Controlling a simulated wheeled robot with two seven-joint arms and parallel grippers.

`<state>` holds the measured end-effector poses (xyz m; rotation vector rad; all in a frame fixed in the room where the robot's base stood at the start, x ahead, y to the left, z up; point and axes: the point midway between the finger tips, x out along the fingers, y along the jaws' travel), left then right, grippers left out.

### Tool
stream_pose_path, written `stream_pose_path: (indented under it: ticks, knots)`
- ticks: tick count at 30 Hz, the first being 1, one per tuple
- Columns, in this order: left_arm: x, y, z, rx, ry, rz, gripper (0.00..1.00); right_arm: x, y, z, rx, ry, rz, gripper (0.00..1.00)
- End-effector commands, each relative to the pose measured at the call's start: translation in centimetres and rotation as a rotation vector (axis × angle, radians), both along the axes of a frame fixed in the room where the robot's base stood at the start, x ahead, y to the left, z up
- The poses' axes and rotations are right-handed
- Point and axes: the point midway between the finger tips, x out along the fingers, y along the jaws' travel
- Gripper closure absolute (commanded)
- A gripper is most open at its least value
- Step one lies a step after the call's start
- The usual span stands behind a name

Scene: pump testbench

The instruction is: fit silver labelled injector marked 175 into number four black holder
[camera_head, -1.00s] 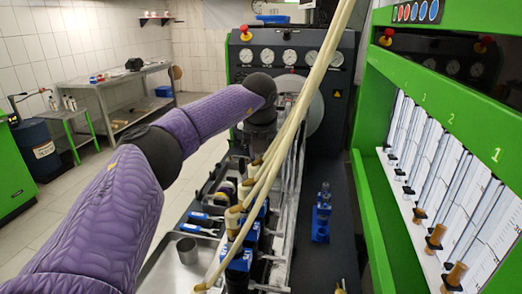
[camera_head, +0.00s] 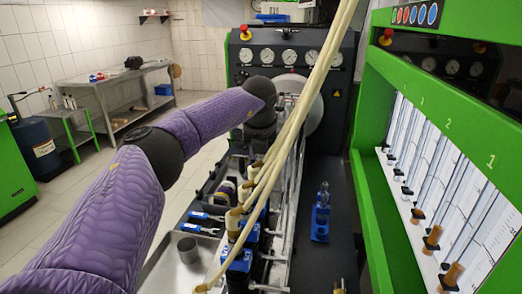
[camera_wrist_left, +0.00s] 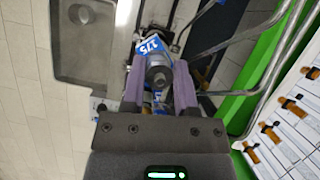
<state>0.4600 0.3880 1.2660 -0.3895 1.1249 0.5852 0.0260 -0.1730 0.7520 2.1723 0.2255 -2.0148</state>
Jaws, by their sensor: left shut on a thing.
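My left gripper (camera_wrist_left: 158,82) is shut on the silver injector (camera_wrist_left: 158,72), which has a blue label (camera_wrist_left: 150,46) reading 175. In the wrist view the injector is seen nearly end-on between the two purple-grey fingers. In the head view my left arm reaches from the left over the bench, and the gripper (camera_head: 261,128) points down near the far end of the hose row, its fingertips and the injector mostly hidden. I cannot make out the number four black holder, or whether the injector touches one. My right gripper is not in view.
Pale hoses (camera_head: 290,130) hang across the bench beside my gripper. A blue stand (camera_head: 321,222) is on the dark surface at right. The green frame (camera_head: 445,100) with glass tubes borders the right.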

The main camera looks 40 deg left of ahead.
Motion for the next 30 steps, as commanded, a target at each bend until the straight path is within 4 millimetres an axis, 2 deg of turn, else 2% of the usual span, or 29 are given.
stream_pose_path:
  ticks: [8,16,30]
  knots:
    - [0.0,0.0,-0.1,0.000,-0.001,0.000,1.00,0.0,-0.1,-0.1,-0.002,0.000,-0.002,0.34]
    - [0.0,-0.1,-2.6,0.004,-0.006,-0.001,1.00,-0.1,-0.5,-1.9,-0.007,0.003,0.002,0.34]
    - [0.0,-0.1,-2.4,0.004,-0.008,0.000,1.00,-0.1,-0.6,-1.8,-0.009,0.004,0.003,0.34]
